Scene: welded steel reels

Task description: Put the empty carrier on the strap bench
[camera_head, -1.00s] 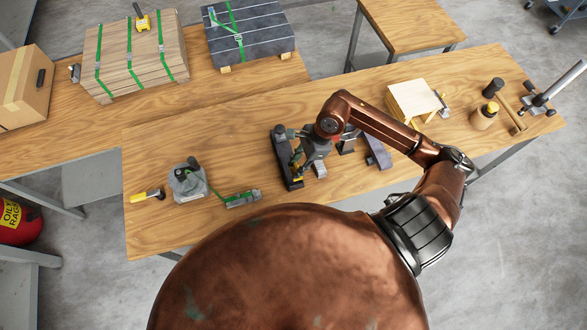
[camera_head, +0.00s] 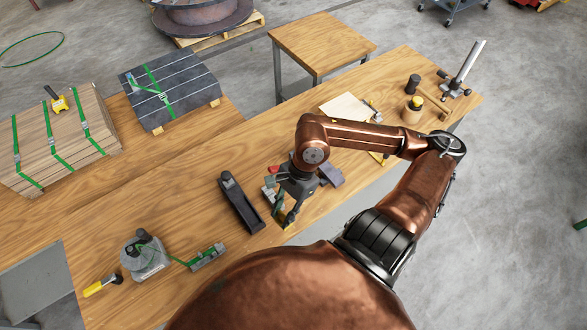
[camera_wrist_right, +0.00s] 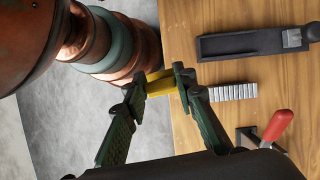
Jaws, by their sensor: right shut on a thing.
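My right gripper (camera_head: 285,220) is shut on a small yellow piece (camera_wrist_right: 160,83), near the front edge of the long bench (camera_head: 180,205). In the wrist view its fingertips (camera_wrist_right: 160,84) pinch the piece at the bench edge; I cannot tell whether it touches the wood. The black open tray (camera_head: 240,203), perhaps the carrier, lies left of the gripper. In the wrist view the tray (camera_wrist_right: 252,45) lies apart from the fingers, with a grey block at one end. Strapped stacks stand on the bench at the left (camera_head: 200,118); I cannot tell which bench is the strap bench. My left gripper is out of view.
A row of silver pieces (camera_wrist_right: 233,92) and a red-handled tool (camera_wrist_right: 277,125) lie close to the gripper. A strapping tool (camera_head: 145,257) stands at the bench's left end. A small table (camera_head: 320,42) behind is bare.

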